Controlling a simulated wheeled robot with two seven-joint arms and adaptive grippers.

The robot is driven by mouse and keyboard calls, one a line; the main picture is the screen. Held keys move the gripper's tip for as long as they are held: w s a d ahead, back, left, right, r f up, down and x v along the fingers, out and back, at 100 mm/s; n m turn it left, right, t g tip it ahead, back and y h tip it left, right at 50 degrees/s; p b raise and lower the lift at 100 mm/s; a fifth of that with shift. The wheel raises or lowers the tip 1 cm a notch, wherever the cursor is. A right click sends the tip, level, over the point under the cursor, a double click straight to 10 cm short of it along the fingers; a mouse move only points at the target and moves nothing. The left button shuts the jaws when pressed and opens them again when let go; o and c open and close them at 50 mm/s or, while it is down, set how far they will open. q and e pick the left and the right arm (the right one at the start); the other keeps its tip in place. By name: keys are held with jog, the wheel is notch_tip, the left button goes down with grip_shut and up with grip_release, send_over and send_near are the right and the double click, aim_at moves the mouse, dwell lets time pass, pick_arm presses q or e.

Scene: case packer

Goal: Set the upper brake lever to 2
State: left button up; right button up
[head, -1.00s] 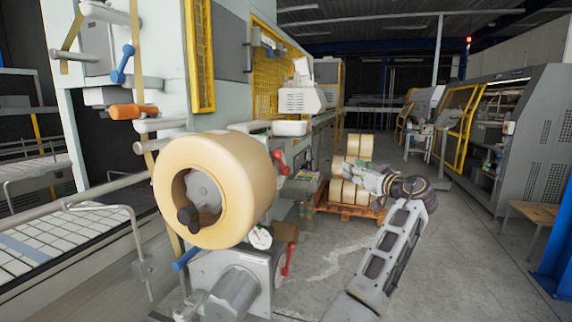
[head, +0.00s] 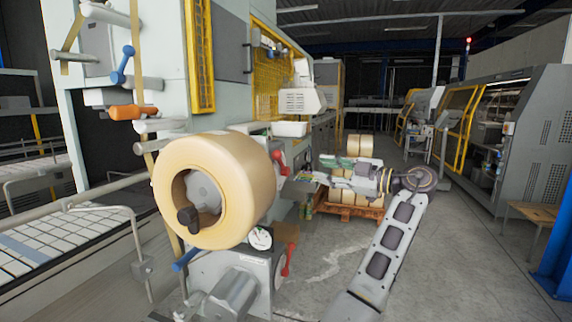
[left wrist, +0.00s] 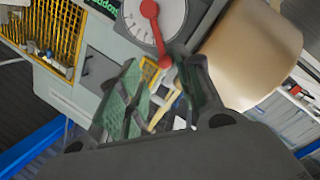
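The upper brake lever (head: 279,162) is red and sits beside the big tape roll, on its right side. In the left wrist view the red lever (left wrist: 154,28) lies across a pale round dial (left wrist: 172,22); its numbers are too small to read. My left gripper (head: 312,180) is to the right of the upper lever. In the left wrist view my left gripper (left wrist: 165,80) is open, with green-padded fingers, and the lever's round end appears between the fingertips. I cannot tell whether they touch it. My right gripper is not in view.
A large cream tape roll (head: 218,190) stands left of the levers. A lower red lever (head: 288,260) and a small gauge (head: 260,238) sit below. A pallet (head: 350,210) with rolls stands on the floor behind my arm. The floor to the right is open.

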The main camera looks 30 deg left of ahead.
aim_at(281, 163)
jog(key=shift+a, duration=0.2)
pick_arm(q)
jog(key=shift+a, duration=0.1)
jog(key=a+p, duration=0.2)
jog(key=a, duration=1.1)
jog(key=shift+w+a, duration=0.3)
jog(key=shift+w, duration=0.05)
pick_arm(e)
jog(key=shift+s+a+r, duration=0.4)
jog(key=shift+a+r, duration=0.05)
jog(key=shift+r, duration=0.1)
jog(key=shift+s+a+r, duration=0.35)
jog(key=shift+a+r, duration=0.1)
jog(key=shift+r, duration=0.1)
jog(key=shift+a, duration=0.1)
pick_arm(q)
jog(key=shift+c, duration=0.3)
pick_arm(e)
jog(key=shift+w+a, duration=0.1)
pick_arm(q)
grip_shut()
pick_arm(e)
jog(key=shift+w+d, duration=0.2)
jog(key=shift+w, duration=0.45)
